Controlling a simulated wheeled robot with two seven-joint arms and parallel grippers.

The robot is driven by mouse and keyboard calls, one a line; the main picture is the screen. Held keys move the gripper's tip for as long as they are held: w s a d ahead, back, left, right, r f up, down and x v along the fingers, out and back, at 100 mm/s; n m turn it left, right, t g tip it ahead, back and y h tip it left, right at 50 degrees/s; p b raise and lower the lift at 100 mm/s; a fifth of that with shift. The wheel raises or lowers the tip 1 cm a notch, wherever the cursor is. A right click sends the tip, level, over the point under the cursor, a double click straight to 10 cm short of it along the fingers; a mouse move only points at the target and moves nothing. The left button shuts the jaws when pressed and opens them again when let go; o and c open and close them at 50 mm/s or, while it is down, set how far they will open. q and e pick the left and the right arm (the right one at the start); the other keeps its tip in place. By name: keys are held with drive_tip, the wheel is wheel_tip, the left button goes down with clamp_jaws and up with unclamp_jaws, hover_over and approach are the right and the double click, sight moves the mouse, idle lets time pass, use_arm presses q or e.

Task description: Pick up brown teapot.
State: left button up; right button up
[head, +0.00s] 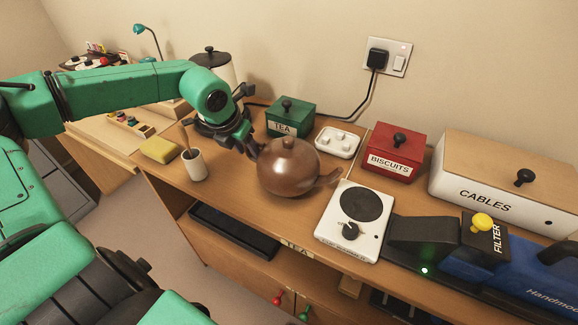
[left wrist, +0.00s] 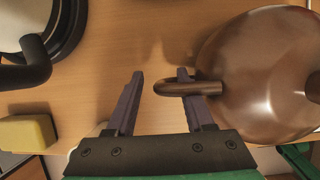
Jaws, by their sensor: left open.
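The brown teapot (head: 288,170) stands upright on the wooden desk, its spout pointing right and its knobbed lid on. My left gripper (head: 247,143) is at the teapot's left side, open, with its fingers reaching down near the handle. In the left wrist view the teapot (left wrist: 262,85) fills the right side. Its handle (left wrist: 180,88) crosses over the right finger of the left gripper (left wrist: 160,75), and its end lies between the two spread fingers. The left finger stands apart from it. The lower part of the handle is hidden. My right gripper is not in view.
A white cup (head: 195,167) with a stick in it and a yellow sponge (head: 159,150) stand left. A green TEA box (head: 290,118) is behind the teapot, a white tray (head: 338,142) behind right. A white hot plate (head: 350,228) is close to the spout.

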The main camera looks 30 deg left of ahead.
use_arm(q)
drive_tip(key=shift+s+r, duration=0.1)
clamp_jaws()
idle(1.2)
